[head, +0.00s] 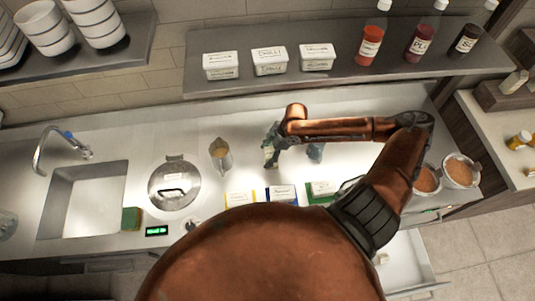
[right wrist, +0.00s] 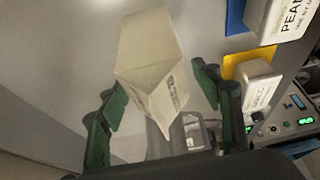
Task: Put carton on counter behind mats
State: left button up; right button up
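A pale gable-top carton (right wrist: 150,65) with small print on one side shows in the right wrist view, its folded top toward my right gripper (right wrist: 160,105). The gripper's green-padded fingers are spread on either side of the carton's top, with gaps visible. My left gripper is not in view.
A sink (head: 85,200) is further left. A shelf (head: 345,76) with white tubs and sauce bottles overhangs the back. Brown-filled containers (head: 458,172) stand at right.

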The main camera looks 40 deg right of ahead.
jog(key=shift+v, duration=3.85)
